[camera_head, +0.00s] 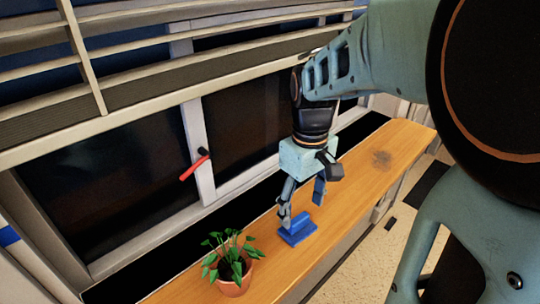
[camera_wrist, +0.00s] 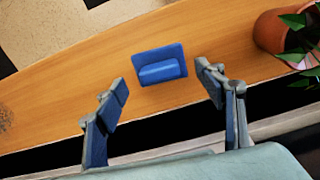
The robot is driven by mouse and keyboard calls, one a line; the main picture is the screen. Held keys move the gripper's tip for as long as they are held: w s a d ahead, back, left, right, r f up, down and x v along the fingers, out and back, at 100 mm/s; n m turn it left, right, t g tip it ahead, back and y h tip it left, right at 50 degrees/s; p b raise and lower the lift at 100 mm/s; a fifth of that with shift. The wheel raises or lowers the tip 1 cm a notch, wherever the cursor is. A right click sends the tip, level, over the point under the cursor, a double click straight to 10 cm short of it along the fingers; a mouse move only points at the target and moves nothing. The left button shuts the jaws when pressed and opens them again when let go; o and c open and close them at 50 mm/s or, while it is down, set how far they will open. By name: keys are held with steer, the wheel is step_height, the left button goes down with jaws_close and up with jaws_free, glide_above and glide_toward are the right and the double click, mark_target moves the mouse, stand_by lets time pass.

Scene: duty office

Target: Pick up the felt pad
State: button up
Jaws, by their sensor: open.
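The felt pad (camera_head: 298,234) is a blue piece with a flat base and a raised block along it. It lies on the wooden sill, and it also shows in the wrist view (camera_wrist: 160,64) at upper centre. My gripper (camera_head: 303,207) points down just above the pad, with its fingers apart and nothing between them. In the wrist view my gripper (camera_wrist: 162,82) shows a finger on each side, with the pad beyond and between the tips. I cannot tell the exact height of the tips above the sill.
A potted plant (camera_head: 230,285) stands on the sill near the pad, and its pot (camera_wrist: 280,38) is at the wrist view's right edge. A window with a red handle (camera_head: 194,168) and a blind (camera_head: 130,85) is behind. The sill (camera_head: 360,172) to the right is clear.

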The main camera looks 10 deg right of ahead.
mark_target(299, 218)
steer(key=shift+w+a+f+b, duration=0.1)
steer(key=shift+w+f+b, duration=0.15)
steer(key=shift+f+b, duration=1)
steer(key=shift+w+f+b, duration=0.2)
steer(key=shift+f+b, duration=0.6)
steer(key=shift+f, duration=0.7)
steer(key=c, duration=1.2)
